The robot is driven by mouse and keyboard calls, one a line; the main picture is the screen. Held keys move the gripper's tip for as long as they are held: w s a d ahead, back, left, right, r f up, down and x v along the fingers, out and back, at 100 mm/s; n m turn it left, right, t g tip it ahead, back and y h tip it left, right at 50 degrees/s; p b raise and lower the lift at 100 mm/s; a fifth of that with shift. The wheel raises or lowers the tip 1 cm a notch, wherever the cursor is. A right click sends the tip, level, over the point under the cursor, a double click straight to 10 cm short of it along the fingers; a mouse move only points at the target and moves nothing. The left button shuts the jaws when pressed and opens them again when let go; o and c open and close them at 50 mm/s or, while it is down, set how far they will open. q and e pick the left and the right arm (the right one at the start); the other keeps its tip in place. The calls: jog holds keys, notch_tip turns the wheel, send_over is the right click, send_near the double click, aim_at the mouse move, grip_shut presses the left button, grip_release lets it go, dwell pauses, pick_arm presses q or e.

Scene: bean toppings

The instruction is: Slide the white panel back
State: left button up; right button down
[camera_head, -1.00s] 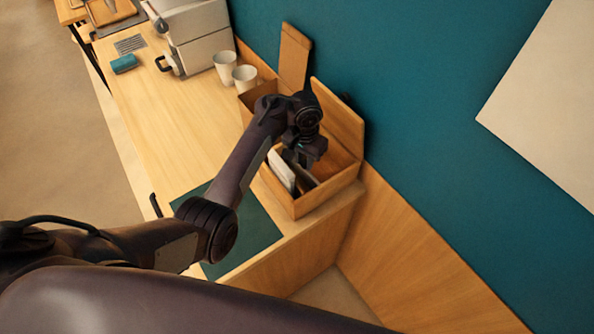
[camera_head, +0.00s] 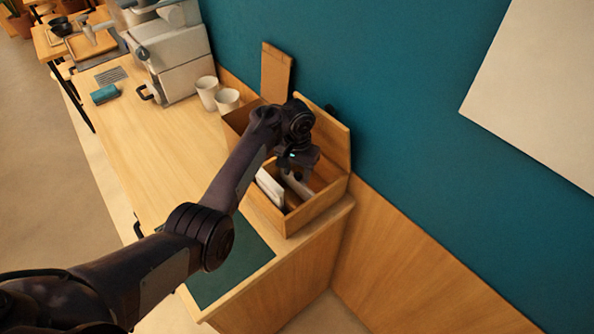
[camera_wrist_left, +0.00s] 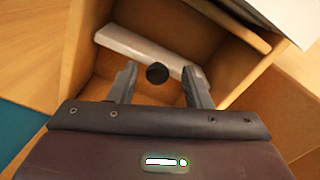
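A wooden box (camera_head: 314,213) stands at the counter's right end with its lid raised against the wall. A white panel (camera_head: 270,187) stands tilted along the box's left side; a white sheet-like edge, seemingly the same panel, shows at the top right of the left wrist view (camera_wrist_left: 284,14). A pale bar (camera_wrist_left: 145,46) lies in the box compartment. My left gripper (camera_wrist_left: 160,69) is over the compartment, fingers apart, with a small black round thing (camera_wrist_left: 157,73) visible between them. I cannot tell whether it touches anything. My right gripper is not in view.
Two white cups (camera_head: 207,93) stand behind the box, near a silver machine (camera_head: 175,57). An upright wooden board (camera_head: 276,72) leans on the teal wall. A dark green mat (camera_head: 232,268) lies in front.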

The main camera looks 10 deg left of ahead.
pick_arm(q)
jog(key=shift+r, duration=0.1)
jog(key=shift+r+p, duration=0.35)
jog(key=shift+p, duration=0.1)
notch_tip(320, 180, up, 5)
jog(key=p, duration=0.5)
jog(key=shift+f+p, duration=0.1)
jog(key=shift+p, duration=0.2)
jog(key=shift+r, duration=1.05)
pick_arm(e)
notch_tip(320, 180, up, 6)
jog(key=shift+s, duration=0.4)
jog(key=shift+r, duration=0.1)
